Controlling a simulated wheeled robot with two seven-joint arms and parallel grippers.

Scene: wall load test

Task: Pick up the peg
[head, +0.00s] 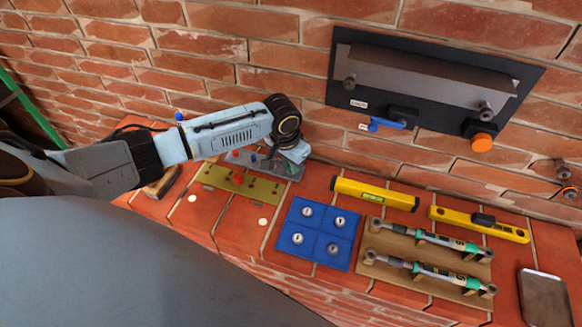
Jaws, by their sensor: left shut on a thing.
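My left arm reaches in from the left and bends down at a black joint. My left gripper (278,160) is low over a grey plate (293,174) by the foot of the wall. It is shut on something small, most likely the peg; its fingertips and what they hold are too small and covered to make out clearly. Small red and blue pegs (253,158) show just left of the gripper. A yellow-green plate (216,178) with a red peg (238,179) lies in front of the grey plate. My right gripper is not in view.
On the ledge to the right are a blue mat (318,240) with several round metal pieces, two yellow levels (375,193), a wooden rack (425,255) holding two wrenches, and a dark tray (545,298). A black panel (350,60) hangs on the brick wall above.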

